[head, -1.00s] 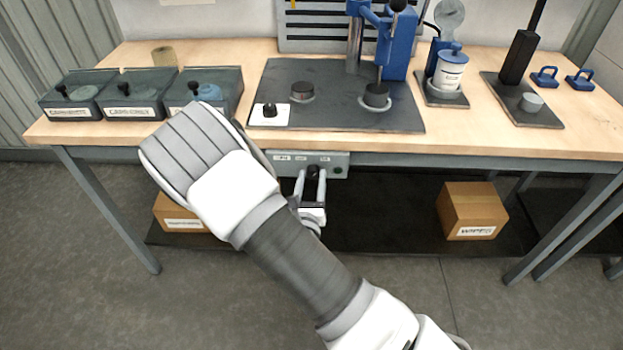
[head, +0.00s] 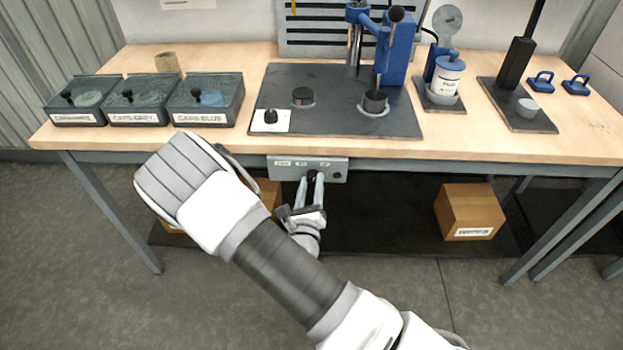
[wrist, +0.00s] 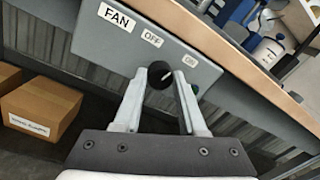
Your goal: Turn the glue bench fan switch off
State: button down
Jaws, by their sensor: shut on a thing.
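The grey fan switch box (head: 280,168) hangs under the bench's front edge. In the wrist view the box (wrist: 100,55) carries the labels FAN, OFF and ON. Its black knob (wrist: 159,75) sits below the OFF and ON labels, and it also shows in the head view (head: 311,175). My gripper (wrist: 160,80) has one finger on each side of the knob and is shut on it. In the head view my gripper (head: 311,179) reaches up to the box from below. No pointer mark on the knob is clear. A green spot (head: 337,176) shows right of the knob.
The bench edge (head: 450,155) runs just above the box. Bins (head: 205,100), a dark mat (head: 340,110) and a blue press (head: 396,50) stand on the bench. Cardboard boxes (head: 468,212) (wrist: 40,107) sit on the lower shelf.

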jog(key=n+p, duration=0.4)
jog(key=n, duration=0.1)
jog(key=shift+r+n, duration=0.1)
jog(key=shift+n, duration=0.3)
jog(key=n+p, duration=0.1)
jog(key=n, duration=0.1)
jog(key=n+p, duration=0.2)
jog(key=n, duration=0.1)
jog(key=shift+f+t+y, duration=0.2)
jog(key=shift+t+y, duration=0.1)
jog(key=shift+n, duration=0.4)
jog(key=shift+c, duration=2.4)
grip_release()
